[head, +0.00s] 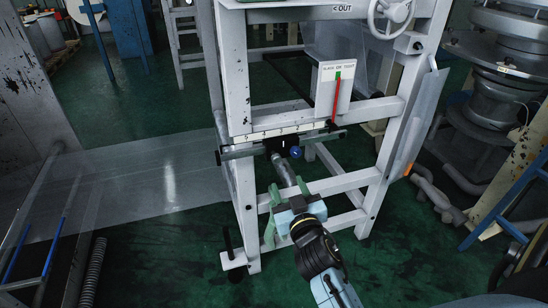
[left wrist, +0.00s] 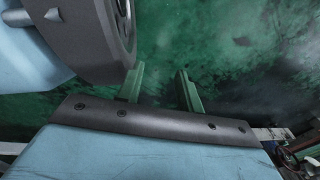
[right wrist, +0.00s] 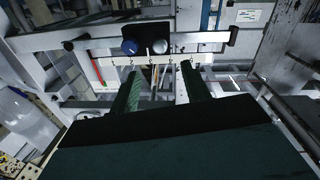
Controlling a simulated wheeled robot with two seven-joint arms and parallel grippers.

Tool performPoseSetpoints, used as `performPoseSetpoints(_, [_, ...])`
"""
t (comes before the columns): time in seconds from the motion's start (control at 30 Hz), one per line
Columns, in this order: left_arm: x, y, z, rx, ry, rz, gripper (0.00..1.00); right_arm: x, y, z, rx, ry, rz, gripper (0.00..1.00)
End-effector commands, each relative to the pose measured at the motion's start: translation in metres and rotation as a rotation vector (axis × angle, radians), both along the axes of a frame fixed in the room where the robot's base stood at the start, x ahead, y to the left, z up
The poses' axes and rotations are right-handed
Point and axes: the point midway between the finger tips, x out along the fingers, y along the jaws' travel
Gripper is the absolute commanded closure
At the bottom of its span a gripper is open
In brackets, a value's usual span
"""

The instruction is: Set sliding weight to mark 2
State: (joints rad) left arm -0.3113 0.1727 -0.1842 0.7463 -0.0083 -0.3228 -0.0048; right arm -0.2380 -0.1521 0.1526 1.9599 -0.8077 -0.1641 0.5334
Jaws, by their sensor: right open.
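The sliding weight (head: 277,145) is a black block with a white index line, hanging on a grey rail below a white scale strip (head: 262,134). The line stands right of the strip's middle; the numerals there are too small to read surely. A blue knob (head: 295,152) and a grey round-ended handle (head: 285,172) stick out of the block. My right gripper (head: 289,188) is open, its green fingers near the handle. In the right wrist view the weight (right wrist: 168,29) and blue knob (right wrist: 128,46) lie beyond the fingertips. My left gripper (left wrist: 159,73) is open and empty over green floor.
A white frame (head: 234,75) carries the rail, with a handwheel (head: 390,15) above. A gauge (head: 345,90) marked slack, OK, tight has a red pointer near its green mark. Clear film (head: 150,180) stretches left.

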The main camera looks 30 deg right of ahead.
Motion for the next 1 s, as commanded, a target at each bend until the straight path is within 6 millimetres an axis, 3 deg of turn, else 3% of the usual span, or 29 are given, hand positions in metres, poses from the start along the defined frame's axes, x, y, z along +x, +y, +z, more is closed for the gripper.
performPoseSetpoints(0.23, [-0.005, -0.001, -0.002, 0.002, 0.017, 0.003, 0.64, 0.050, -0.015, 0.000, -0.005, -0.001, 0.003, 0.53])
performPoseSetpoints(0.5, [0.027, 0.000, 0.005, 0.005, -0.018, 0.009, 0.64, 0.097, -0.030, -0.001, -0.003, 0.001, 0.002, 0.53])
performPoseSetpoints(0.7, [0.033, -0.004, 0.007, 0.002, -0.022, 0.012, 0.64, 0.113, -0.035, -0.001, 0.000, 0.002, 0.002, 0.53])
performPoseSetpoints(1.0, [0.034, -0.004, 0.007, 0.002, -0.022, 0.012, 0.64, 0.115, -0.035, -0.001, 0.000, 0.003, 0.003, 0.53])
